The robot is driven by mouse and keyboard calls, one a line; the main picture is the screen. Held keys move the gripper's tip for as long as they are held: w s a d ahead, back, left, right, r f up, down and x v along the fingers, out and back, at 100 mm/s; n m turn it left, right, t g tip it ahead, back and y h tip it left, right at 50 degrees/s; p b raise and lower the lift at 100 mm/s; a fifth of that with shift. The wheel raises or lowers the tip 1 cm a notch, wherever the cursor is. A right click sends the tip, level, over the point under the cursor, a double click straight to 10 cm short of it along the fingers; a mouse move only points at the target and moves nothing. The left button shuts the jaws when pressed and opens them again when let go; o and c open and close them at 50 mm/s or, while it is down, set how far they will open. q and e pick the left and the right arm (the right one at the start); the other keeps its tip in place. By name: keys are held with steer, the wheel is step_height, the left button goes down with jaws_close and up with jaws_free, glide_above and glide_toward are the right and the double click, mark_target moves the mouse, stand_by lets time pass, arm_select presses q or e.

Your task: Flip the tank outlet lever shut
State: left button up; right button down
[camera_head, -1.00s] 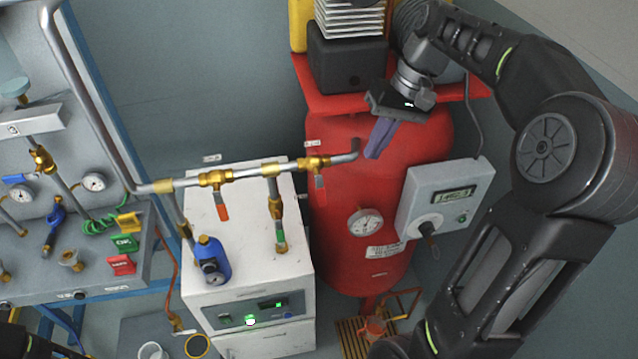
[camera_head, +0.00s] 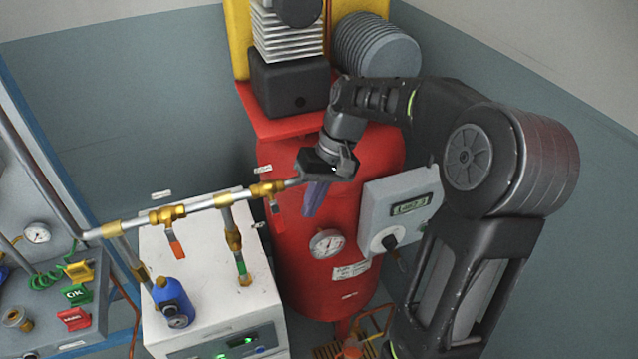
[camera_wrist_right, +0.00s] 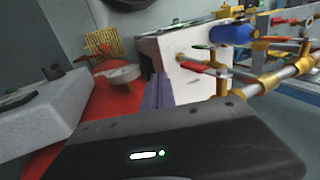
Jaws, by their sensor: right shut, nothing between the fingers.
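The red tank (camera_head: 330,250) stands behind the white cabinet. A brass valve (camera_head: 266,188) sits on the silver pipe at its left side. The valve's red lever (camera_head: 275,206) hangs down, across the pipe. My right gripper (camera_head: 312,203) is shut and empty, with its purple fingers pointing down in front of the tank, just right of the lever and apart from it. In the right wrist view the fingers (camera_wrist_right: 158,93) are together, and the nearest red lever (camera_wrist_right: 193,66) lies to their right with a clear gap. My left gripper is not in view.
A second red-levered valve (camera_head: 167,215) and a green-levered valve (camera_head: 234,240) sit on the piping left of the tank. The white cabinet (camera_head: 205,270) stands below them.

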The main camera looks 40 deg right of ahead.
mark_target(279, 223)
steer(key=a, duration=0.1)
steer(key=w+a, duration=0.1)
steer(key=a, duration=0.1)
steer(key=shift+w+a+p, duration=0.15)
steer(key=shift+a+p, duration=0.15)
steer(key=shift+f, duration=0.1)
steer(key=shift+w+a+f, duration=0.1)
steer(key=shift+a+f, duration=0.1)
steer(key=shift+a, duration=0.35)
steer(key=shift+w+r+p, duration=0.15)
steer(key=shift+r+p, duration=0.4)
steer(key=shift+r, duration=0.4)
steer(key=shift+a, duration=0.1)
